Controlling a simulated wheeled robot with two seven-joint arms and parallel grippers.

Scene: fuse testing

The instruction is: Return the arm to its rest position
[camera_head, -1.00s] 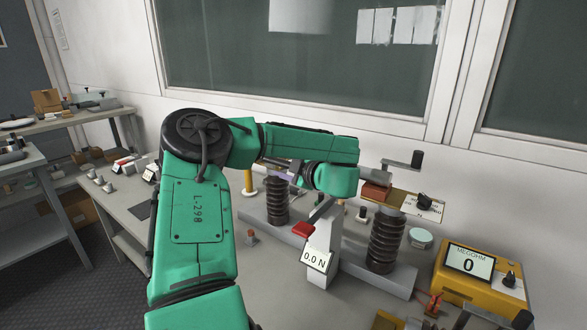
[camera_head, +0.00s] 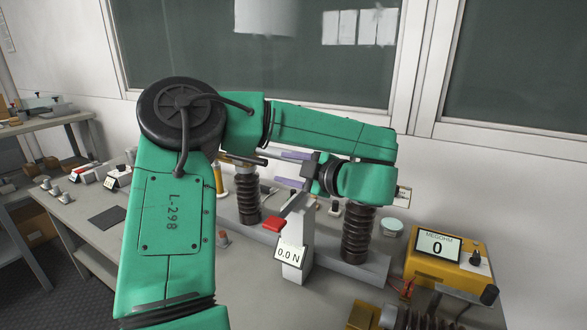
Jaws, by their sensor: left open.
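My left arm, in green covers, rises from the bottom and bends to the right across the middle of the head view. My left gripper (camera_head: 280,169) is at its end, pointing left, with two purple-tinted fingers apart and nothing seen between them. It is in front of the wall and looks to be above the test stand, between its two brown ribbed insulators. The left insulator (camera_head: 247,198) and the right insulator (camera_head: 358,236) stand upright. My forearm hides the top of the right one. My right gripper is not in view.
A force gauge (camera_head: 290,256) reading 0.0 N, with a red-ended lever (camera_head: 275,224), stands between the insulators. A yellow megohm meter (camera_head: 447,270) reading 0 is at the right. Small parts and a dark mat (camera_head: 107,217) lie on the bench at the left. A window wall closes the back.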

